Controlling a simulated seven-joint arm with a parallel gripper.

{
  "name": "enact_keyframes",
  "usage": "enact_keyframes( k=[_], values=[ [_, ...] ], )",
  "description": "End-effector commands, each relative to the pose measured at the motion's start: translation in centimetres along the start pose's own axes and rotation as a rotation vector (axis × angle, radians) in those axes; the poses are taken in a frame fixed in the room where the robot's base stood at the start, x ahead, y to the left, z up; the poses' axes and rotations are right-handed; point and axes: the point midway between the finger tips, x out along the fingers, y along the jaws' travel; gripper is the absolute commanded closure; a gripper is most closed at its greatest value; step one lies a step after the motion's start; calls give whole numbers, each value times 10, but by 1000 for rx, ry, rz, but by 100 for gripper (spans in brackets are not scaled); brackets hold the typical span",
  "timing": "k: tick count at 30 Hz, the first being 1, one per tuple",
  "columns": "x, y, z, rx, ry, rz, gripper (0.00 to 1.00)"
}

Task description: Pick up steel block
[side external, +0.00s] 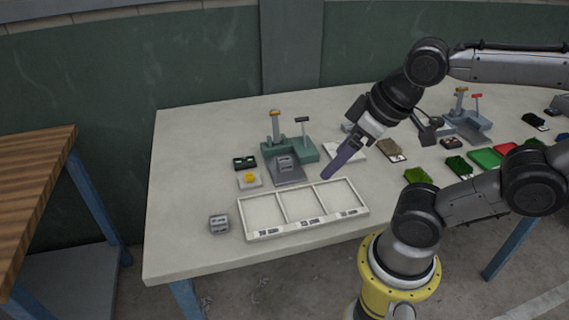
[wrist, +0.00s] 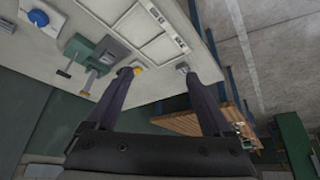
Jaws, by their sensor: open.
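A small grey steel block (side external: 219,223) sits on the table left of the white three-compartment tray. It also shows in the wrist view (wrist: 183,67), just past one fingertip. A second, similar grey block (side external: 286,163) rests on the grey plate of the green test stand (side external: 303,150); which one the task means I cannot tell. My gripper (side external: 326,174) is tilted above the table, behind the tray and right of both blocks. In the wrist view its two long dark fingers (wrist: 157,74) are spread apart with nothing held between them.
The white tray (side external: 281,193) has three compartments, which look empty. A yellow piece (side external: 249,178) on a white pad and a dark green box (side external: 244,163) sit left of the stand. Turf samples and another stand (side external: 463,122) are at right.

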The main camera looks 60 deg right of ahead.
Motion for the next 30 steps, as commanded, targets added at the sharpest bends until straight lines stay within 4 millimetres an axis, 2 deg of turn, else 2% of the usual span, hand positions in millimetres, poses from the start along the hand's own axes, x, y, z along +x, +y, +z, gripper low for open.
enact_keyframes(
  k=[2,5,11,15,18,23,27,30],
  values=[
    [-1,9,1,-38,-9,41,15],
    [2,33,6,-133,-57,148,15],
    [19,96,15,-470,-291,420,15],
    [31,130,6,-767,-459,585,15],
    [43,146,-9,-1004,-565,689,15],
    [76,149,-40,-1436,-693,826,15],
    [121,127,-59,-1848,-744,897,15],
    [156,105,-58,-2108,-748,903,15]
  ],
)
